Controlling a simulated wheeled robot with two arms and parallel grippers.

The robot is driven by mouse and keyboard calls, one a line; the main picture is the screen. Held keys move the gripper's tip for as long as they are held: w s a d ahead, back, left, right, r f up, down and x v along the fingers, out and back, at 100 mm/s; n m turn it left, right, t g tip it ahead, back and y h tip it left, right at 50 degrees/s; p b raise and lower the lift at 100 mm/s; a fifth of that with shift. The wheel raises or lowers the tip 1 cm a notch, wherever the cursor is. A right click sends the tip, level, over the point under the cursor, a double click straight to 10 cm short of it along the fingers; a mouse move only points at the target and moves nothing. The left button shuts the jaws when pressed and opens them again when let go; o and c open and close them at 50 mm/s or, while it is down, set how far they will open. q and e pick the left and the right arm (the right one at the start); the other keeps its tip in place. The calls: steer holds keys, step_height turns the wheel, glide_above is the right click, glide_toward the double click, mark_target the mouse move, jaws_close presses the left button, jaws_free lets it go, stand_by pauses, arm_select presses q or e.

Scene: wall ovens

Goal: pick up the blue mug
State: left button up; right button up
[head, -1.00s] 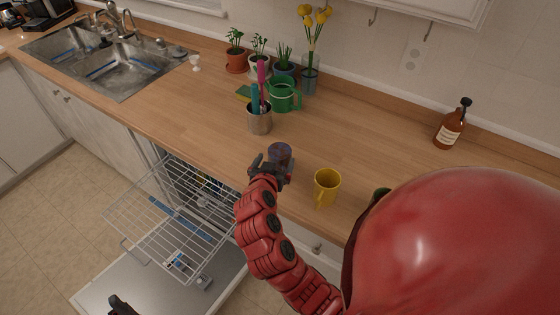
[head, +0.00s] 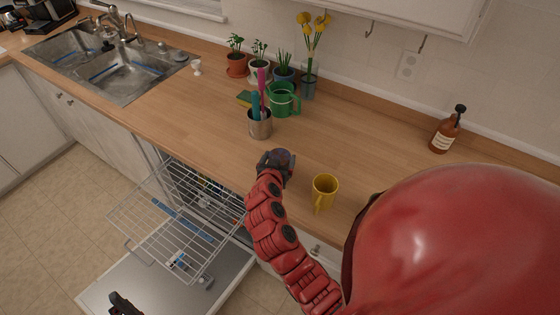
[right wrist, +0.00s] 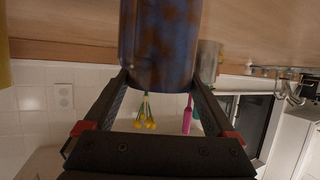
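The blue mug (head: 284,157) is blue with brown blotches and is at the front part of the wooden counter, left of a yellow mug. My right gripper (head: 273,161) is at it, with the fingers around its sides and partly hiding it. In the right wrist view, which is upside down, the blue mug (right wrist: 160,45) fills the space between the two fingertips (right wrist: 160,80), which appear to press on both sides. Its base is outside that view. My left gripper (head: 122,305) shows only as a dark piece at the bottom edge.
The yellow mug (head: 324,190) stands close on the right. A metal utensil cup (head: 260,126), a green mug (head: 283,103) and potted plants stand behind. A brown bottle (head: 445,133) is at the right. The open dishwasher rack (head: 175,222) is below left.

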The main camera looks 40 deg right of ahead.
steer(key=c, duration=1.1)
steer(key=shift+r, duration=0.15)
